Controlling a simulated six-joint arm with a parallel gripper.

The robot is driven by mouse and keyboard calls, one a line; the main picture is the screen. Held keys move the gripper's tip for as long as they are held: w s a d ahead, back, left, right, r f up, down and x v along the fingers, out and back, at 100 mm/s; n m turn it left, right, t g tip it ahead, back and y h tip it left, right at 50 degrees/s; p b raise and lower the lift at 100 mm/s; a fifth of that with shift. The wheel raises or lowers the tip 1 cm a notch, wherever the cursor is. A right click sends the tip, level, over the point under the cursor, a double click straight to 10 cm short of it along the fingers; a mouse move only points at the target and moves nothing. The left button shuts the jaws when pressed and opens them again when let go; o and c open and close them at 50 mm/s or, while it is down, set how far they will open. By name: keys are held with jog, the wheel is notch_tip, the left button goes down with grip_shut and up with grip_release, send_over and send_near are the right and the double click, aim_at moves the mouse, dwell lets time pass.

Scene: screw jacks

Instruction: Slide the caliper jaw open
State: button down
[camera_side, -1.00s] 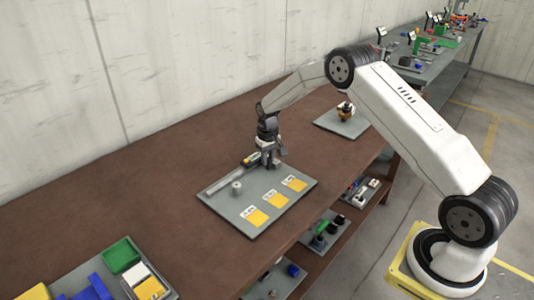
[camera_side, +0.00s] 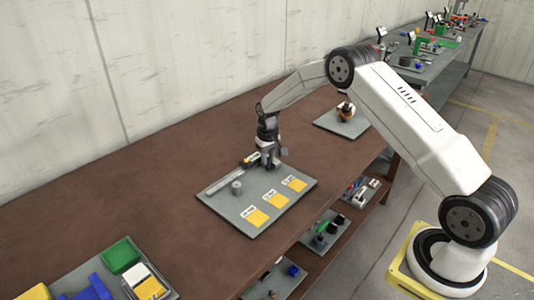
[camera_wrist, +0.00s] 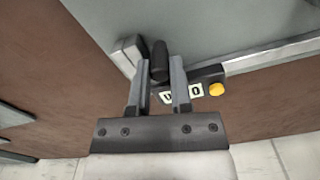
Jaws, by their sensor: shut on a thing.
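The caliper (camera_side: 225,181) lies along the back edge of a grey board (camera_side: 240,223) on the brown bench. In the wrist view its rail (camera_wrist: 275,55) runs off to the upper right. Its dark slider has a white label and a yellow knob (camera_wrist: 216,89). My gripper (camera_side: 267,163) is down at the right end of the caliper. In the wrist view my gripper (camera_wrist: 160,75) is shut on a dark upright grip (camera_wrist: 159,60) beside the slider. A light grey jaw block (camera_wrist: 128,52) is just left of the fingers. Contact between jaw block and slider is hidden.
A short grey cylinder (camera_side: 237,188) stands on the board in front of the rail. Several yellow pads (camera_side: 277,200) with labels lie along its front. Another board (camera_side: 342,122) with a small object is behind right.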

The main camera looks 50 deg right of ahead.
jog(key=a, duration=0.5)
jog(key=shift+a, duration=0.3)
jog(key=c, duration=0.5)
grip_release()
jog(key=shift+c, duration=0.2)
jog(key=shift+r, duration=0.15)
notch_tip(320, 180, up, 8)
jog(key=shift+f, duration=0.25)
